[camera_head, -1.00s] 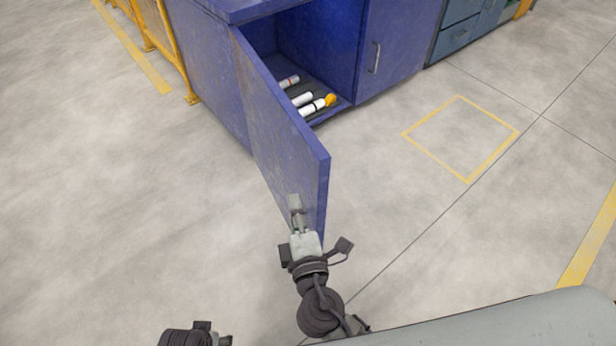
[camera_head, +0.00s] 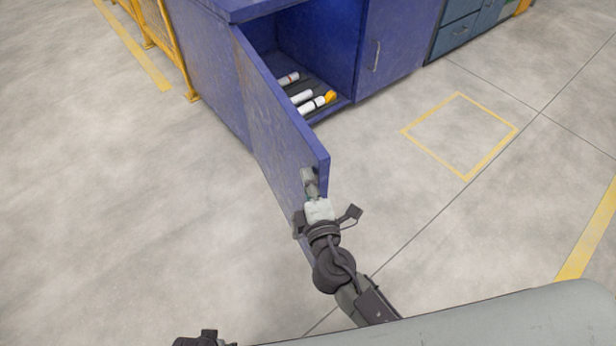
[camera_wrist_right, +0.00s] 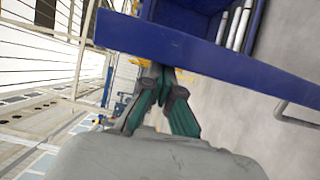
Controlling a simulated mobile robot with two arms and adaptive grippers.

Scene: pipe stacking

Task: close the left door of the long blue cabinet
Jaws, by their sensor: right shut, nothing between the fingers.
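The long blue cabinet (camera_head: 205,75) stands at the top of the head view. Its left door (camera_head: 275,130) is swung wide open, with its free edge toward me. My right gripper (camera_head: 309,178) is shut and empty, beside the door's outer face near that free edge. In the right wrist view the closed fingers (camera_wrist_right: 160,85) lie close to a blue panel (camera_wrist_right: 215,62); I cannot tell whether they touch it. Only a dark bit of my left arm shows at the bottom edge; its fingers are out of view.
White pipes (camera_head: 303,97), one with an orange end, lie inside the open compartment. The cabinet's right door (camera_head: 395,45) is shut. A yellow railing (camera_head: 165,45) stands at the left. The floor around the door is clear.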

